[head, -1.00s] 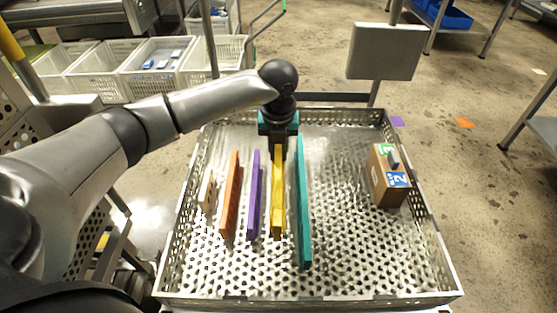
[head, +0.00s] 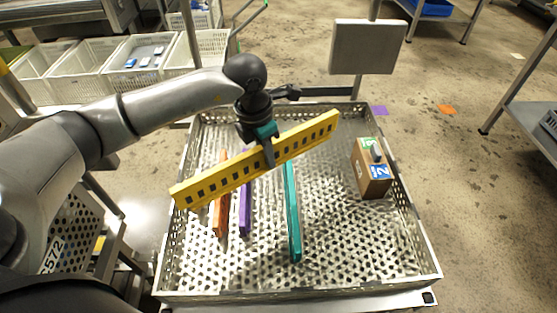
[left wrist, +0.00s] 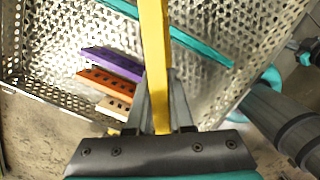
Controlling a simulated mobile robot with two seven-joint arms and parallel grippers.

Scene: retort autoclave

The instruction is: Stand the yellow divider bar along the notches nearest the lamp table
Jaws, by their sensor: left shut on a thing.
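My left gripper (head: 268,148) is shut on the yellow divider bar (head: 215,181) near its middle and holds it above the perforated metal tray (head: 345,277). The bar lies slantwise across the tray in the head view, its right end farther back, with a row of dark square slots along its face. In the left wrist view the bar (left wrist: 154,60) runs up between the fingers (left wrist: 161,102). An orange bar (head: 221,215), a purple bar (head: 245,208) and a teal bar (head: 292,220) stand in the tray below. My right gripper is not in view. I cannot make out the notches.
A cardboard box (head: 371,180) stands at the tray's right side. A short cream bar (left wrist: 113,108) shows in the left wrist view beside the orange one. White crates (head: 147,58) stand behind left; a grey panel (head: 367,47) rises behind the tray. A metal table (head: 535,110) is at right.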

